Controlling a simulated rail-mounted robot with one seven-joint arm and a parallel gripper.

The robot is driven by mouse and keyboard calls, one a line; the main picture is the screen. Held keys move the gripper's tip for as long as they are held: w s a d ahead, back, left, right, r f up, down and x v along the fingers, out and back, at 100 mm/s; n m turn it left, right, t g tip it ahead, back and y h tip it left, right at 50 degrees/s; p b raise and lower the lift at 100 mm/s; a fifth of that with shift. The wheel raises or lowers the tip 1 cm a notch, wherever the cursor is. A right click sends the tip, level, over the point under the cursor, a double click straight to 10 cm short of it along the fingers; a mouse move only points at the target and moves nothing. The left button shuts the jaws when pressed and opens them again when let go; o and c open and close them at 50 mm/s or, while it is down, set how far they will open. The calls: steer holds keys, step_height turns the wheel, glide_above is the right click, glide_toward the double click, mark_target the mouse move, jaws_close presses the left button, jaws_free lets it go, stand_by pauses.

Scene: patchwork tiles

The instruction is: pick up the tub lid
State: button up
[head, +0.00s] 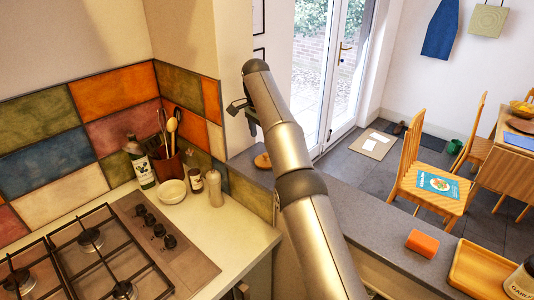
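I cannot pick out a tub lid with certainty. A small round tan-brown piece (263,160) lies on the grey counter just left of my arm, partly hidden behind it; I cannot tell whether it is the lid. My arm rises through the middle of the head view and bends at the top. A dark part at its far end, seemingly my gripper (238,106), shows small at the left of the bend, above the counter and apart from the round piece. Its fingers are too small and hidden to read.
The grey counter (355,218) carries an orange block (422,243), a wooden tray (485,268) and a labelled jar (522,282) at right. At left are a gas hob (90,240), a bottle (139,162), a utensil pot (168,166) and a white bowl (171,190).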

mark_target(266, 159)
steer(key=shift+w+f, duration=0.15)
steer(key=shift+f, duration=0.3)
steer(key=shift+w+d+f, duration=0.1)
steer(key=shift+d+f, duration=0.05)
steer(key=shift+f, duration=1.5)
steer(key=shift+w+d+f, duration=0.1)
steer(key=shift+f, duration=1.55)
steer(key=c, duration=1)
